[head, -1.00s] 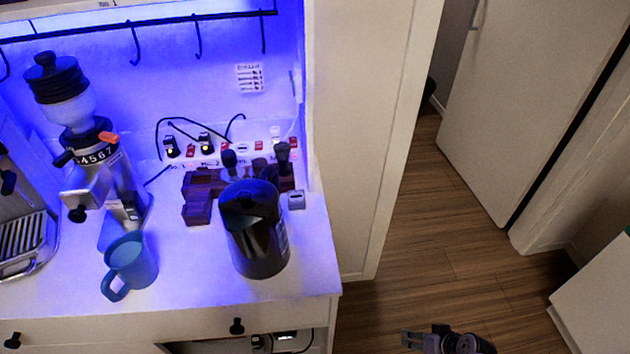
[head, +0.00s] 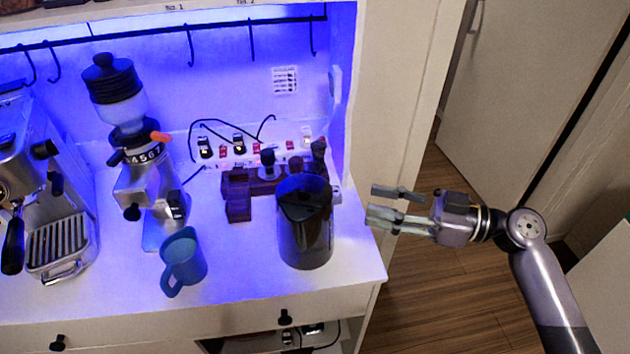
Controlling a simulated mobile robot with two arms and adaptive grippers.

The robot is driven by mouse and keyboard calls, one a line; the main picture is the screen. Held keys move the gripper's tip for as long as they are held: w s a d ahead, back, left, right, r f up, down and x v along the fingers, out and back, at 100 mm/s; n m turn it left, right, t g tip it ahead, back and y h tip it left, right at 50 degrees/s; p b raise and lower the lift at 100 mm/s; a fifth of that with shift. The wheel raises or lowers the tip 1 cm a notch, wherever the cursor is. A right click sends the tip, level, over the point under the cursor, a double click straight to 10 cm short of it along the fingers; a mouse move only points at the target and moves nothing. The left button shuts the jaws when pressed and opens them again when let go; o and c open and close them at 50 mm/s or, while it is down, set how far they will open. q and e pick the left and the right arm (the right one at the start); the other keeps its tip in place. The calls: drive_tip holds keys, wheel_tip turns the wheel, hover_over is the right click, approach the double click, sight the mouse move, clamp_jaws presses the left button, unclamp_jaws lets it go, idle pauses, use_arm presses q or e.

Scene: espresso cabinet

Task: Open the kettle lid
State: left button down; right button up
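The black kettle (head: 305,235) stands upright on the white counter near its right end. Its dark lid (head: 304,190) is on top and looks closed. My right gripper (head: 383,206) is to the right of the kettle, just past the counter's right edge, at about the kettle's height in the picture. Its fingers point left toward the kettle and are apart, with nothing between them. It does not touch the kettle. My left gripper is not in the picture.
A blue mug (head: 184,260) stands left of the kettle. A coffee grinder (head: 135,150) and an espresso machine (head: 45,200) are further left. A dark wooden stand (head: 238,195) with tools sits behind the kettle. The cabinet side wall (head: 395,110) rises behind the gripper.

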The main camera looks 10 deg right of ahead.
sight(315, 198)
drive_tip(key=p+x, duration=0.5)
drive_tip(key=x, duration=0.6)
drive_tip(key=shift+w+a+r, duration=0.1)
drive_tip(key=shift+w+a, duration=0.05)
drive_tip(key=shift+w, duration=0.05)
drive_tip(key=shift+w+a+p, duration=0.2)
drive_tip(key=shift+a+p, duration=0.1)
drive_tip(key=shift+a, duration=0.1)
drive_tip(key=shift+c, duration=0.5)
clamp_jaws()
drive_tip(key=shift+f, duration=0.25)
drive_tip(key=shift+s, duration=0.1)
